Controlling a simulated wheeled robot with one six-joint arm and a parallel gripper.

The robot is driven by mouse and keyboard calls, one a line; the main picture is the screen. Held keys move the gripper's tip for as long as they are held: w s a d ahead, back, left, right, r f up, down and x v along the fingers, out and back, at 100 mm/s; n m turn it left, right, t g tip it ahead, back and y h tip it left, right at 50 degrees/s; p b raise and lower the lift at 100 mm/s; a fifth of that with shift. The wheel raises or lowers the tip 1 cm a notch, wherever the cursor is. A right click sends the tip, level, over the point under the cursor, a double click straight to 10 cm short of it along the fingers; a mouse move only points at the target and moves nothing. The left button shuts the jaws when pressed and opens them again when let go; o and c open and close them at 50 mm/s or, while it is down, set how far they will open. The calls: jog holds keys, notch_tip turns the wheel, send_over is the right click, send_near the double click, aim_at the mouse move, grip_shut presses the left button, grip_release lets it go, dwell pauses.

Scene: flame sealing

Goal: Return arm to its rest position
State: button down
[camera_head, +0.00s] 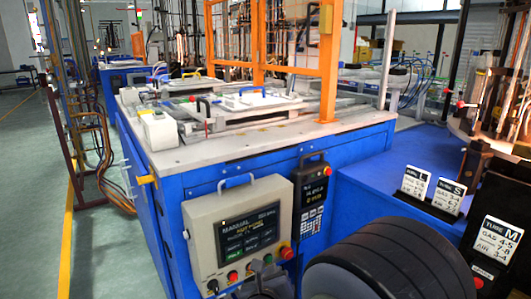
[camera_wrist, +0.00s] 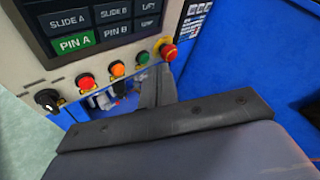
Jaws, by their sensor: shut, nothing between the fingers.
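My gripper (camera_wrist: 156,84) is shut and empty in the wrist view. Its dark fingers point at the lower edge of the control panel (camera_wrist: 28,72), near the row of buttons. I cannot tell whether they touch it. In the head view my gripper (camera_head: 266,272) is small and dark, low in front of the panel (camera_head: 202,240). My thick black arm link fills the bottom right of that view and hides what lies behind it.
A blue machine cabinet (camera_head: 172,205) carries the panel, with an orange frame (camera_head: 328,60) above. A handheld pendant (camera_head: 311,200) hangs right of the panel. Tube cards (camera_head: 447,196) stand on the blue ledge (camera_head: 375,190). The green floor (camera_head: 110,255) at left is open.

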jog(key=shift+s+d, duration=0.75)
jog(key=shift+s, duration=0.05)
jog(key=shift+w, duration=0.1)
